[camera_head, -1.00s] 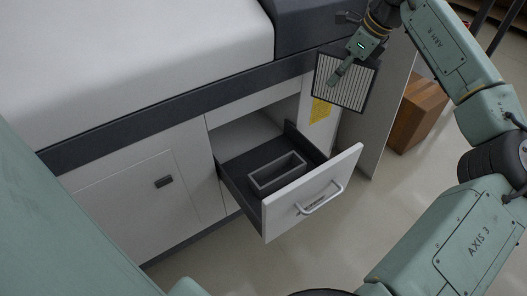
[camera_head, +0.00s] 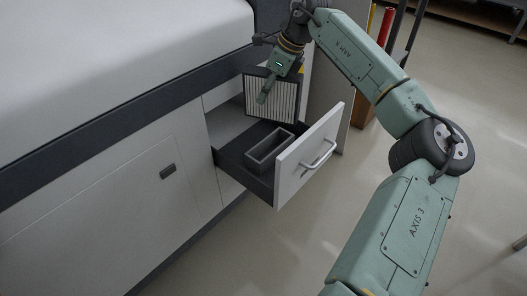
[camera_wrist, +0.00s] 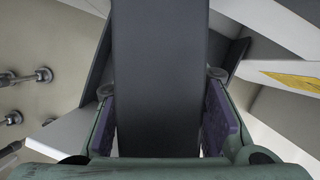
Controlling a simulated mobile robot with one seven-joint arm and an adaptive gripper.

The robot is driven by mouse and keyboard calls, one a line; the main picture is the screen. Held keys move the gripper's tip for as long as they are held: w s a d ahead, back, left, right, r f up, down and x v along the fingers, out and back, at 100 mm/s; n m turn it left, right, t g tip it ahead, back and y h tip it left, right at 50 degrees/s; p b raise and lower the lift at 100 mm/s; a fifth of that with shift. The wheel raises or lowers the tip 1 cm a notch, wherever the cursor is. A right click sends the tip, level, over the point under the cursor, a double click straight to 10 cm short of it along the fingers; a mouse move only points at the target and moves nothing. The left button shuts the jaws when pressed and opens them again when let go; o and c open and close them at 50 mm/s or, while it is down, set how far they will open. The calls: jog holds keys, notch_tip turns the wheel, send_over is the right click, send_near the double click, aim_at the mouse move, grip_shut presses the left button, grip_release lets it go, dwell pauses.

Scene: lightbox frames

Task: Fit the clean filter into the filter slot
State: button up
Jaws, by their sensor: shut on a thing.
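The filter (camera_head: 285,98), a dark-framed square panel with pale pleats, is held upright by my gripper (camera_head: 264,96). It hangs over the back part of the open drawer (camera_head: 298,172). The filter slot looks to be the grey rectangular open-topped frame (camera_head: 272,157) inside the drawer, with an empty opening. The filter is apart from it, above and behind it in the picture. In the wrist view, my gripper (camera_wrist: 161,88) has its purple pads on both sides of the filter's dark frame edge (camera_wrist: 160,50). The slot is not clearly visible there.
A white cabinet (camera_head: 95,200) with a closed door stands left of the drawer. A dark ledge (camera_head: 130,118) runs above it. The drawer's white front with a bar handle (camera_head: 318,162) sticks out. A yellow label (camera_wrist: 295,80) is on a pale panel. The floor at right is open.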

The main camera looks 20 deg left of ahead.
aim_at(284, 88)
notch_tip(284, 88, down, 9)
jog(key=shift+f+b, duration=0.2)
jog(key=shift+b, duration=0.1)
jog(key=shift+f+b, duration=0.3)
jog(key=shift+f, duration=0.35)
jog(key=o, duration=1.3)
jog(key=p+v, duration=0.1)
jog(key=v, duration=1.2)
jog(key=shift+a+r, duration=0.1)
jog(key=shift+r, duration=0.05)
